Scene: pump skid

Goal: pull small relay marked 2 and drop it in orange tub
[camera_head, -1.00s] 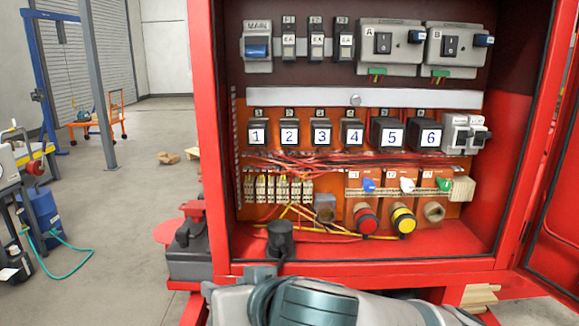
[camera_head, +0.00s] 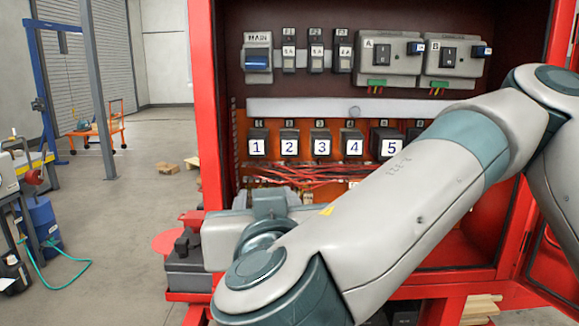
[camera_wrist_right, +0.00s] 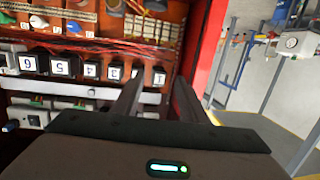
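The small relay marked 2 (camera_head: 290,147) sits in the row of black relays with white number labels, between relay 1 (camera_head: 257,147) and relay 3 (camera_head: 321,146). In the right wrist view the row appears upside down, with relay 2 (camera_wrist_right: 135,75) close to one fingertip. My right gripper (camera_wrist_right: 157,80) is open, its two fingers apart with nothing held, pointing toward the low-numbered end of the row. In the head view my right arm hides the lower panel and relay 6. My left gripper is not in view. I see no orange tub.
The red cabinet frame (camera_head: 207,110) stands close beside the right gripper. Red wires (camera_head: 300,172) run under the relays. A grey rail (camera_head: 300,108) and upper switches lie above. An orange cart (camera_head: 95,130) stands far left on open floor.

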